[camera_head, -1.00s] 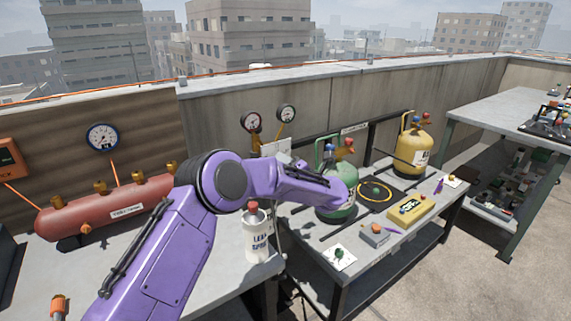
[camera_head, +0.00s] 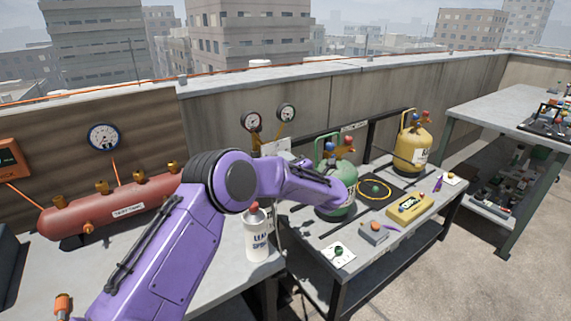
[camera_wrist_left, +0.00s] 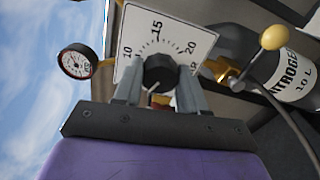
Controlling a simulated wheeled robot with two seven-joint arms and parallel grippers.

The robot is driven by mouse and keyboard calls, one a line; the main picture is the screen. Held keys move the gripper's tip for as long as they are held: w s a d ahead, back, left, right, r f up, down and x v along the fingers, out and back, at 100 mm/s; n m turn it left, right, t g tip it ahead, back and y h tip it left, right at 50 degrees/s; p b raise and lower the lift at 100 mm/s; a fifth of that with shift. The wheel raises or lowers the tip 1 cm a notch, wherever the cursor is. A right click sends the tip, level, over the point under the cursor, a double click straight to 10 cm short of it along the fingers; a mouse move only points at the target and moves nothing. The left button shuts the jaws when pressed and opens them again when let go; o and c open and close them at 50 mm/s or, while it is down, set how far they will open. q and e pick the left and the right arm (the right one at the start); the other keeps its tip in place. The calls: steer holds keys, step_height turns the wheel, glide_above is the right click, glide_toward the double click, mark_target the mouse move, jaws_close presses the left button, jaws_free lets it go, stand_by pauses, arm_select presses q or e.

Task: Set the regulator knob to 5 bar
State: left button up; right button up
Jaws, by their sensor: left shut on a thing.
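The black regulator knob (camera_wrist_left: 160,72) sits at the middle of a white dial plate (camera_wrist_left: 180,38) in the left wrist view. The plate shows 10, 15 and 20; other numbers are hidden or cut off. My left gripper (camera_wrist_left: 159,88) is shut on the knob, one finger on each side. A short light mark shows at the knob's lower edge, but I cannot tell what setting it gives. In the head view my purple left arm hides the gripper and knob; a white plate (camera_head: 275,147) shows behind it. My right gripper is not in view.
A round gauge (camera_wrist_left: 77,62) is left of the plate in the wrist view, and a nitrogen cylinder (camera_wrist_left: 290,80) is to its right. A leak spray bottle (camera_head: 256,238) stands close under my arm. Green (camera_head: 340,172) and yellow cylinders (camera_head: 412,150) stand on the bench beyond.

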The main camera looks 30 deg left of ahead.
arm_select(q)
steer(key=o, duration=1.1)
steer(key=shift+c, duration=0.2)
steer(key=b+v, duration=0.2)
steer(key=v, duration=0.8)
steer(key=shift+d, duration=0.25)
steer(key=shift+s, duration=0.1)
